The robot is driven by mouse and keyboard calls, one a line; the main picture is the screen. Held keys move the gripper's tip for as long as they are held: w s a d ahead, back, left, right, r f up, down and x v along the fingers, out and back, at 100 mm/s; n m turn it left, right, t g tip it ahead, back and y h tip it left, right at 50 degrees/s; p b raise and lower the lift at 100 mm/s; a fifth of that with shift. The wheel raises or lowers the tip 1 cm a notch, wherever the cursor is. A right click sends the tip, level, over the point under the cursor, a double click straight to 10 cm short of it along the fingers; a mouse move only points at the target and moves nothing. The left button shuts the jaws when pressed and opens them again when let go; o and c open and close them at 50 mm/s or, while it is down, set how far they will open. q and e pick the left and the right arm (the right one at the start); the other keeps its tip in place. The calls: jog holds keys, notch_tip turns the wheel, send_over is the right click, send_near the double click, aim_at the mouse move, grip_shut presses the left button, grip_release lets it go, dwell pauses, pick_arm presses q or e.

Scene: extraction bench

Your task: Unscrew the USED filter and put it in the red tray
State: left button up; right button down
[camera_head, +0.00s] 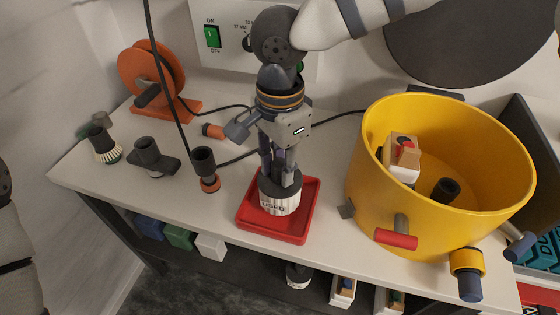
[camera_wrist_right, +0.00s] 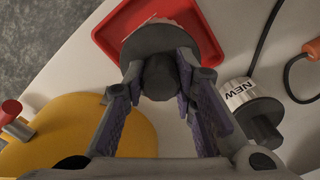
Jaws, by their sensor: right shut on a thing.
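The USED filter (camera_head: 279,203) is a white pleated cylinder with a dark cap, upright, with its label facing the head camera. It is over the red tray (camera_head: 306,217), within its rim in the head view; I cannot tell whether it touches the tray floor. My right gripper (camera_head: 280,178) points down and is shut on the filter's top. In the wrist view its fingers close on the dark knob (camera_wrist_right: 160,77), with the red tray (camera_wrist_right: 108,42) behind. A NEW filter (camera_wrist_right: 239,92) stands beside the tray in the wrist view. My left gripper is out of view.
A yellow bucket (camera_head: 370,165) holding several items stands right of the tray. Black cables cross the bench.

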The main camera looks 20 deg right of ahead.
jog(key=c, duration=1.2)
grip_release()
notch_tip(320, 180, up, 12)
